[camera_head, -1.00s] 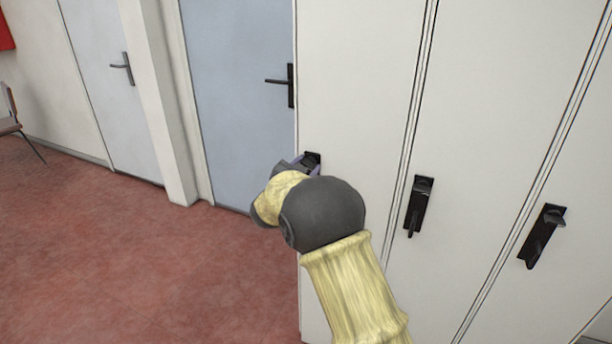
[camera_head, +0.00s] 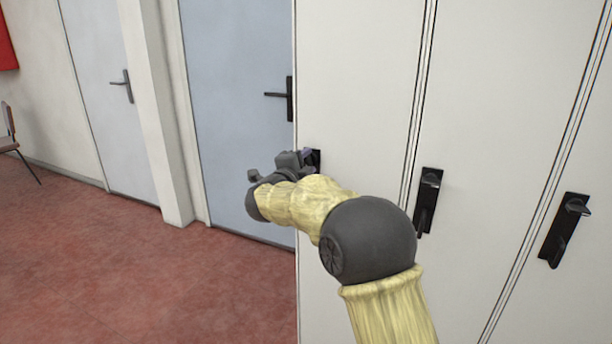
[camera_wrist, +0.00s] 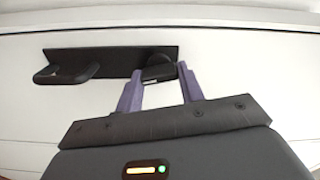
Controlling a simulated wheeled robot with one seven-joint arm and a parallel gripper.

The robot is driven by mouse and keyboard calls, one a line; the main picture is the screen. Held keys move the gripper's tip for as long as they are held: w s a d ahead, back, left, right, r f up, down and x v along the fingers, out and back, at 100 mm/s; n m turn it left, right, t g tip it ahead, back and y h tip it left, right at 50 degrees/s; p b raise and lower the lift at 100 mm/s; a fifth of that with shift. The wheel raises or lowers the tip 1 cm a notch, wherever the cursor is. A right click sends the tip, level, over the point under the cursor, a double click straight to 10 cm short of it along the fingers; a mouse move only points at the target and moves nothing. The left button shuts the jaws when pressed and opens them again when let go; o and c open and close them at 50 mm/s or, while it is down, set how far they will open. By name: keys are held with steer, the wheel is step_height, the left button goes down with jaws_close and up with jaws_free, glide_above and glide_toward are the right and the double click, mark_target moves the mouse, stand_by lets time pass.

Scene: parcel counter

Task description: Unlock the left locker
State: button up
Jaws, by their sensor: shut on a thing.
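The left locker is a tall white door (camera_head: 355,80) at the centre of the head view. Its black lock plate (camera_head: 316,160) is mostly hidden there behind my gripper (camera_head: 304,155). In the wrist view the plate (camera_wrist: 118,58) lies sideways, with a lever handle (camera_wrist: 68,72) at its left end and a small black knob (camera_wrist: 158,71) at its right end. My gripper's two purple fingers (camera_wrist: 160,74) sit on either side of the knob and are shut on it. The door is flush in its frame.
Two more white lockers stand to the right, with black handle plates (camera_head: 427,200) and (camera_head: 565,230). A blue door (camera_head: 235,100) with a black handle stands left of the lockers. A chair (camera_head: 10,135) is far left. The red floor (camera_head: 150,270) is clear.

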steer(key=shift+f+m+b, duration=0.15)
steer(key=shift+m+b, duration=0.9)
steer(key=shift+m, duration=0.25)
steer(key=o, duration=1)
steer(key=v, duration=1.7)
steer(key=shift+s, duration=0.2)
steer(key=shift+w, duration=0.1)
